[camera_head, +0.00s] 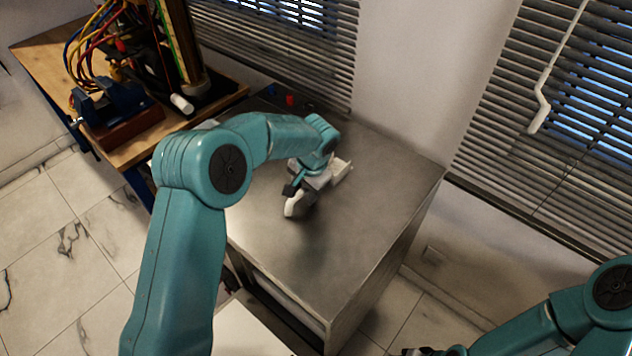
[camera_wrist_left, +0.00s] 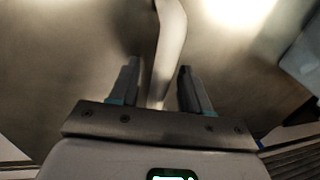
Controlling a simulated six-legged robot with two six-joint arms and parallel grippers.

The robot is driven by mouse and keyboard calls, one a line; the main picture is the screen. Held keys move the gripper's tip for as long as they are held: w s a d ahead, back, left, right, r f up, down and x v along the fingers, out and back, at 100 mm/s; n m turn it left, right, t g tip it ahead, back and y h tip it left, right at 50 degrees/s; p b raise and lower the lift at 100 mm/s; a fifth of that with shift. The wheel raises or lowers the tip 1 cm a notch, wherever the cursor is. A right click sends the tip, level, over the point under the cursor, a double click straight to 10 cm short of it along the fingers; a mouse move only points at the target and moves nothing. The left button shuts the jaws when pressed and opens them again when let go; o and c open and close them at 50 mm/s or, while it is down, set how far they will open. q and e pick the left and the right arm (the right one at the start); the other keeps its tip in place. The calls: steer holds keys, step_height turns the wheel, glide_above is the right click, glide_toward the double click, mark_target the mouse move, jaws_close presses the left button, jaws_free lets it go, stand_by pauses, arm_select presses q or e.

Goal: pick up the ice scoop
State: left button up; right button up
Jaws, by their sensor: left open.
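The ice scoop is a pale, narrow piece in the left wrist view (camera_wrist_left: 167,45), running down from the top edge between my fingers. In the head view a white curved part of it (camera_head: 296,206) shows on the metal table, beside my left gripper (camera_head: 303,192). My left gripper is open in the left wrist view (camera_wrist_left: 158,88), with one finger on each side of the pale piece. A gap shows on both sides, so it is not gripped. The rest of the scoop is hidden or out of frame. My right gripper (camera_head: 420,351) barely shows at the bottom edge.
The metal table (camera_head: 375,215) is mostly bare around the scoop. A small red item (camera_head: 290,100) lies at its back edge. A wooden bench (camera_head: 135,150) with a vise (camera_head: 110,103) and cables stands at the left. Blinds (camera_head: 560,130) hang behind.

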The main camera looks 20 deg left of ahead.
arm_select(q)
jaws_close()
